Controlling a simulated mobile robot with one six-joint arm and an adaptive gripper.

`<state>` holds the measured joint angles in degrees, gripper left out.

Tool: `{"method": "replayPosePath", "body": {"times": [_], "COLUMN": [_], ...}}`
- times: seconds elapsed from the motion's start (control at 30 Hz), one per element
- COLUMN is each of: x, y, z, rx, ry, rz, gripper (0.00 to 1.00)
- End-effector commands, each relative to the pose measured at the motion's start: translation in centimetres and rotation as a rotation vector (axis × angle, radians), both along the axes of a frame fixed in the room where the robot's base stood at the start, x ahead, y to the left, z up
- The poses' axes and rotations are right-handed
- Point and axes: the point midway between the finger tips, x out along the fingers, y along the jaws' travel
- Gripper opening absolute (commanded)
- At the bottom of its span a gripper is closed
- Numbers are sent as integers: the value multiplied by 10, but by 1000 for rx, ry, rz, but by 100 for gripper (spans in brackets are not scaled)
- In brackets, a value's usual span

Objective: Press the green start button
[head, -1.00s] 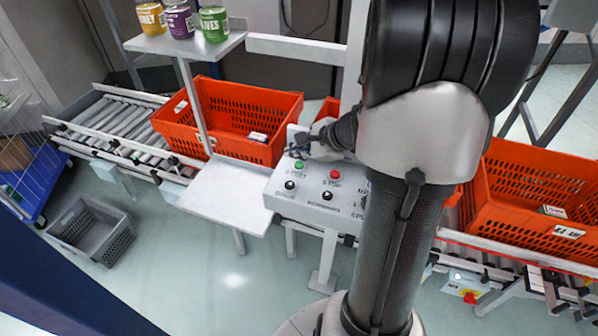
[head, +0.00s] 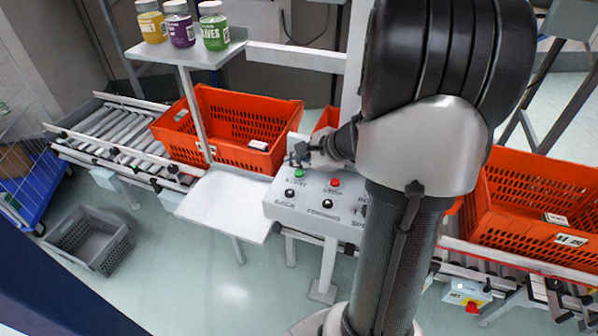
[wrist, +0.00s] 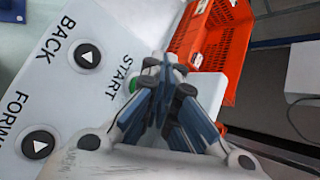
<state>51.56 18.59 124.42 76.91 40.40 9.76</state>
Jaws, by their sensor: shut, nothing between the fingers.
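The green start button (head: 299,173) is on the sloped top of a light grey control panel (head: 312,207), left of a red button (head: 335,183). My gripper (head: 297,157) is shut and empty, with its fingertips just behind and above the green button in the head view. In the wrist view the panel (wrist: 75,110) reads START beside the green button (wrist: 133,83), which is partly hidden by my shut fingers (wrist: 165,62). I cannot tell whether the fingertips touch the button.
Black buttons (head: 290,193) sit at the panel's front. Orange totes stand left (head: 232,125) and right (head: 500,220) on roller conveyors. Several jars stand on a shelf (head: 190,55) above. A bare white plate (head: 225,205) adjoins the panel's left. A grey crate (head: 90,240) is on the floor.

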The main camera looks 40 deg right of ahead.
Motion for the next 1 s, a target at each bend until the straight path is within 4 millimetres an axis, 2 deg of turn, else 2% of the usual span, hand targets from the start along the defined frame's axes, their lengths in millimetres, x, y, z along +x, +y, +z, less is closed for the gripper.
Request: {"method": "replayPosePath", "body": {"times": [1.0], "x": [0], "y": [0], "z": [-8], "rx": [0], "ry": [0], "rz": [0], "gripper": [0]}}
